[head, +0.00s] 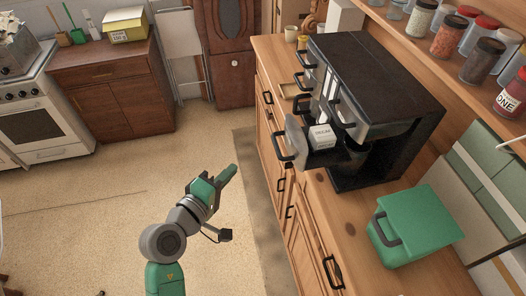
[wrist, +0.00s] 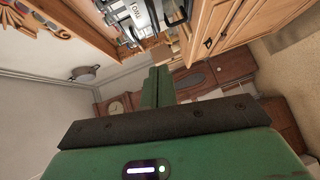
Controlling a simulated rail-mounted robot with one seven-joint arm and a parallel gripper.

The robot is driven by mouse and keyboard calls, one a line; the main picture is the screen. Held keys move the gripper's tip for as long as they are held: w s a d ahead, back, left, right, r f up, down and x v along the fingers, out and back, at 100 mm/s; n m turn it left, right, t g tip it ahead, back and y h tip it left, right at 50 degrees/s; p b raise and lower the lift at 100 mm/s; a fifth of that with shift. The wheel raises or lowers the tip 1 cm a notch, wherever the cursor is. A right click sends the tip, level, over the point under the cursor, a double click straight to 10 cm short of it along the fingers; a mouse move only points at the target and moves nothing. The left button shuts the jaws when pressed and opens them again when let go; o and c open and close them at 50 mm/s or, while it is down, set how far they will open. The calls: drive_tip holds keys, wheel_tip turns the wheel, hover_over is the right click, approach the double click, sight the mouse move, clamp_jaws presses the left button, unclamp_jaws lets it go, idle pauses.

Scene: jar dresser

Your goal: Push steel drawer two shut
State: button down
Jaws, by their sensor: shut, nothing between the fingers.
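A dark cabinet (head: 370,62) with steel drawers stands on the wooden dresser. One steel drawer (head: 295,137) is pulled out at its lower part, its black handle (head: 283,153) facing left. A white carton (head: 321,136) marked DECAF sits in this drawer. I cannot tell the drawers' numbering. My green gripper (head: 230,171) is shut and empty, left of the open drawer and apart from it, over the floor in the picture. In the wrist view its shut fingers (wrist: 157,86) point away from the camera, with steel drawer fronts (wrist: 140,18) at the top, partly cut off.
A green box (head: 418,222) with a black handle stands on the dresser top (head: 322,205), right of the cabinet. Several jars (head: 447,37) line the shelf above. The floor left of the dresser is clear.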

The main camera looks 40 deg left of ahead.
drive_tip(key=d+p+x, duration=0.1)
drive_tip(key=d+x, duration=0.1)
drive_tip(key=x, duration=1)
drive_tip(key=shift+w+d+p, duration=0.2)
drive_tip(key=shift+d+p, duration=0.2)
drive_tip(key=shift+d, duration=0.05)
drive_tip(key=shift+f, duration=0.1)
